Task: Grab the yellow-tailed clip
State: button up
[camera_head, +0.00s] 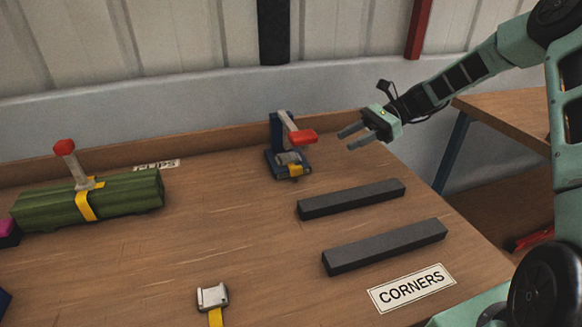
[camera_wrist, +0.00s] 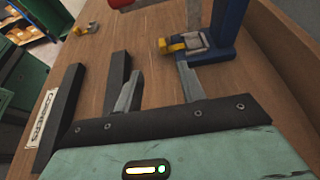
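A silver clip (camera_head: 212,296) with a yellow tail lies at the front of the wooden table in the head view. It seems to show small at the upper left of the wrist view (camera_wrist: 84,29). Another grey clip with a yellow part (camera_head: 294,168) sits at the foot of a blue stand (camera_head: 276,134) with a red handle. That clip also shows in the wrist view (camera_wrist: 180,45), just beyond the fingertips. My gripper (camera_head: 348,139) is open and empty, above the table's back right, to the right of the stand and apart from it.
Two dark bars (camera_head: 352,199) (camera_head: 385,247) lie right of centre, by a CORNERS label (camera_head: 411,288). A green bundle (camera_head: 125,194) with a yellow strap and a red-topped lever lies at left. A raised wooden ledge (camera_head: 215,146) runs along the back. The middle is clear.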

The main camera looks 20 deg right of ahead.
send_near(294, 167)
jog(key=x, duration=0.5)
jog(key=shift+s, duration=0.35)
jog(key=shift+w+x, duration=0.1)
jog(key=shift+x, duration=1.3)
jog(key=shift+w+x, duration=0.15)
jog(key=shift+x, duration=1.2)
grip_shut()
